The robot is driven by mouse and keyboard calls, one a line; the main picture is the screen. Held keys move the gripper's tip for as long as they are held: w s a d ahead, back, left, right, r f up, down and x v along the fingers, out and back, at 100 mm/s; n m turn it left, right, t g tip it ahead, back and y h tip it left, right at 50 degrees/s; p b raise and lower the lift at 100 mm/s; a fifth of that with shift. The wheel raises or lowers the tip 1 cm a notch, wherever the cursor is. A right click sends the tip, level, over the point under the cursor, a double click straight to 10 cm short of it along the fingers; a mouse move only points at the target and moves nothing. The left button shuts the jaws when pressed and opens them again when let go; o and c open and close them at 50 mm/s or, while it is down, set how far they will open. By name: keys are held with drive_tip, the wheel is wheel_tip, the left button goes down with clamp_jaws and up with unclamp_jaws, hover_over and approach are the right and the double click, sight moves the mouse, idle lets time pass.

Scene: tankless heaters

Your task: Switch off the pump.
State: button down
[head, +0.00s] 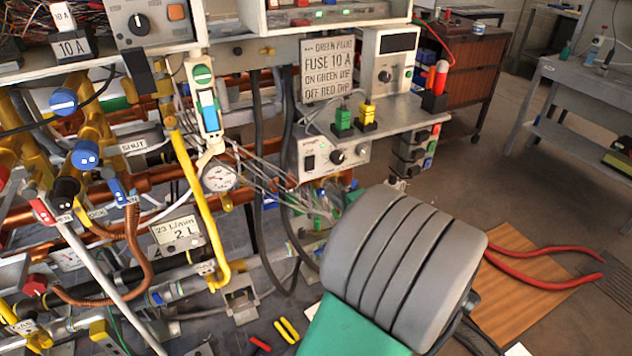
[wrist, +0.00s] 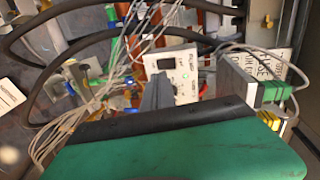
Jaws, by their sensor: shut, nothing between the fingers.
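A white control box (head: 333,155) with a dark rocker switch (head: 309,162) at its left and dark knobs beside it sits under the grey shelf in the head view. Its lettering is too small to read surely as the pump's. In the wrist view a white panel (wrist: 177,72), which looks like the same box, shows a dark switch (wrist: 166,63). My gripper (wrist: 157,88) is shut and empty, its dark fingers overlapping the panel's lower left edge. I cannot tell whether they touch it. In the head view the fingers do not show; my arm fills the lower middle.
Green and yellow plugs (head: 367,113) stand on the shelf above the box. Loose grey wires (wrist: 95,100) and thick black hoses (wrist: 60,48) crowd the panel's left. Copper and yellow pipes (head: 187,175) fill the left. Open floor (head: 530,190) lies right.

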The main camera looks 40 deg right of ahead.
sight(310, 162)
drive_tip(key=shift+s+d+r+m+h, duration=0.25)
drive_tip(key=shift+s+d+m+h, duration=0.2)
drive_tip(key=shift+d, duration=0.2)
drive_tip(key=x, duration=0.9)
drive_tip(key=r+x, duration=0.1)
drive_tip(key=x, duration=0.3)
drive_tip(key=shift+w, duration=0.5)
